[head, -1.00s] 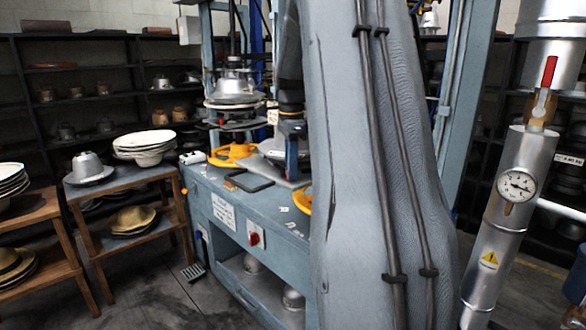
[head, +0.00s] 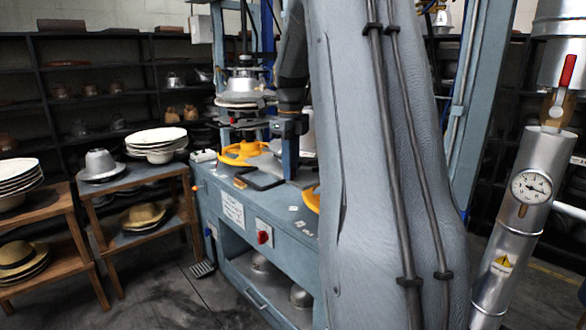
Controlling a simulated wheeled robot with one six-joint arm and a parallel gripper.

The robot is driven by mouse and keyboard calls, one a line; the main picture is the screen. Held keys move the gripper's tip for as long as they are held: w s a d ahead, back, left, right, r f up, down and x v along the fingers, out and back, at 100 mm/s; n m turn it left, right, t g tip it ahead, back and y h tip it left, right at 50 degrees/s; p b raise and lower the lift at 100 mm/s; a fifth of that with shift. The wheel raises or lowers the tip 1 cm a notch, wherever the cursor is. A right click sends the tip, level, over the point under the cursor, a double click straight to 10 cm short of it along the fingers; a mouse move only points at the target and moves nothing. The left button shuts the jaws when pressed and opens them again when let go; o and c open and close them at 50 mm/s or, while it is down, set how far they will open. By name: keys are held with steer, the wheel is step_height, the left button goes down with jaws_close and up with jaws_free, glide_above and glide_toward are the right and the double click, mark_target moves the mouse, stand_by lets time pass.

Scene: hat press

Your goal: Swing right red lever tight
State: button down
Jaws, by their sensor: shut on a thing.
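My gripper (head: 288,126) is small and dark at the end of my arm, over the blue press bench (head: 225,190). Its fingers are hard to make out, and what they close on is not clear. A short blue upright piece (head: 290,158) shows directly below it. A red lever (head: 568,70) stands almost upright, tipped a little right, on a brass valve (head: 558,108) on the silver pipe at the right. My gripper is well apart from that lever. My grey arm hides the right part of the press, and any lever there is out of sight.
A silver pipe with a gauge (head: 531,187) stands close at the right. Some floor (head: 175,285) is clear.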

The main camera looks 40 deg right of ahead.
steer(key=shift+w+r+m, duration=0.1)
steer(key=shift+w+m, duration=0.05)
steer(key=shift+m, duration=0.15)
stand_by(0.4)
steer(key=c, duration=1.7)
jaws_free()
steer(key=shift+a, duration=0.1)
steer(key=shift+o, duration=0.2)
steer(key=shift+r+b, duration=1.15)
steer(key=shift+r, duration=2.75)
